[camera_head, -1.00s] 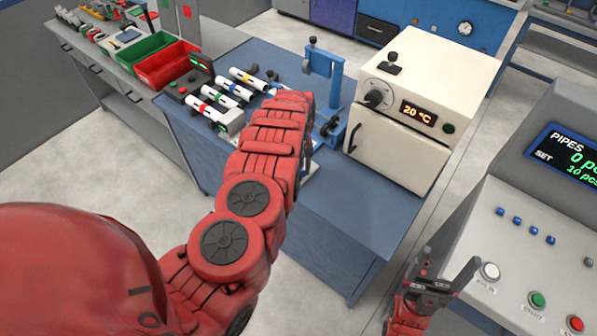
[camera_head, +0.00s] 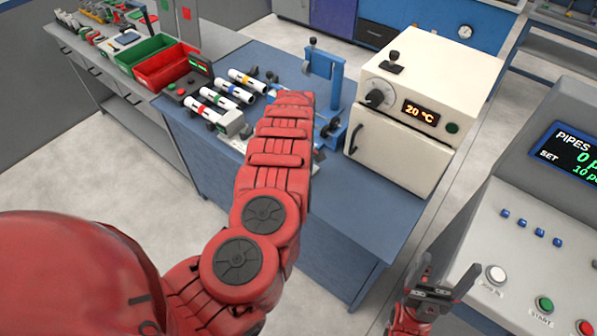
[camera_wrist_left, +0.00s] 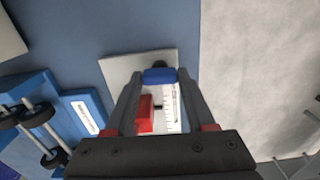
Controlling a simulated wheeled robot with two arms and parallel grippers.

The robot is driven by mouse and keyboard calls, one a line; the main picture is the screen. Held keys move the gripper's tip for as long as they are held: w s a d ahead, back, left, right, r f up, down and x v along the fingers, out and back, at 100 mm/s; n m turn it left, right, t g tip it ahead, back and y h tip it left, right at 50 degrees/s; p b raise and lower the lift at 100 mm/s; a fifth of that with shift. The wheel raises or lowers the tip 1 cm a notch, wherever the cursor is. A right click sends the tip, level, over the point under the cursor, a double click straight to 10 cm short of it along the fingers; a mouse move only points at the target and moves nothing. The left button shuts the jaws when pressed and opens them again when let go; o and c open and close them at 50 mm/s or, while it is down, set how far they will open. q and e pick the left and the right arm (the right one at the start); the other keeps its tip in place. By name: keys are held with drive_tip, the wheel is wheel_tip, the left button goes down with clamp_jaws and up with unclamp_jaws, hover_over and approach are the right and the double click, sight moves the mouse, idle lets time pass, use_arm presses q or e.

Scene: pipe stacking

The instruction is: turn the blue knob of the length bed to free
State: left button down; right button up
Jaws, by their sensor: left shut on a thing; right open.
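The blue knob (camera_wrist_left: 160,76) shows in the left wrist view at the end of the length bed (camera_wrist_left: 120,68), a pale plate with a ruler scale. My left gripper (camera_wrist_left: 158,80) is shut on the knob, one finger on each side. A red block (camera_wrist_left: 145,113) sits beside the scale, between my fingers. In the head view my red left arm hides its own gripper and most of the bed. My right gripper (camera_head: 450,268) is open and empty, by the control panel. I cannot read the knob's setting.
A white oven (camera_head: 408,150) reading 20 °C stands right of the blue frame (camera_head: 336,85) on the blue bench (camera_head: 350,225). Several white pipes with coloured bands (camera_head: 213,104) lie at the left. A grey control panel (camera_head: 500,240) is at the right.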

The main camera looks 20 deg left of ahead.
use_arm(q)
drive_tip(key=shift+n, duration=0.3)
drive_tip(key=shift+c, duration=1.2)
unclamp_jaws()
wheel_tip(320, 180, up, 17)
drive_tip(key=b, duration=0.2)
drive_tip(key=shift+r+b, duration=0.2)
drive_tip(key=shift+b, duration=0.2)
drive_tip(key=shift+f, duration=0.1)
